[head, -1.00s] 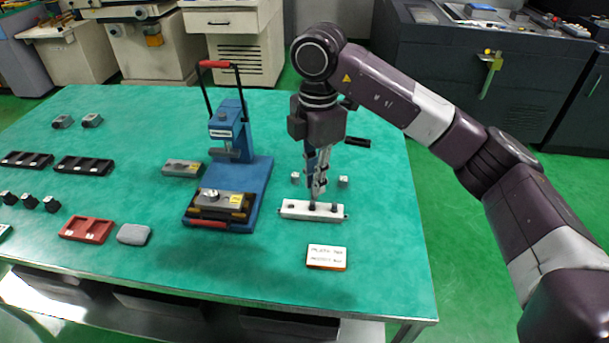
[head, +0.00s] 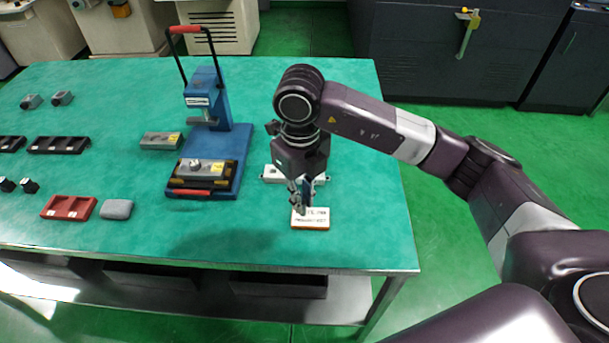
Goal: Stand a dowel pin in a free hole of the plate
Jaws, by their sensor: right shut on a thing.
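The white plate (head: 271,174) lies on the green table, partly hidden behind my right gripper. Its dark holes or pins are mostly covered or too small to tell apart. My left gripper is out of view.
A blue press (head: 228,150) with a raised handle stands left of the plate. A red tray (head: 68,207) and a grey block (head: 116,209) lie farther left. The table's right side is clear.

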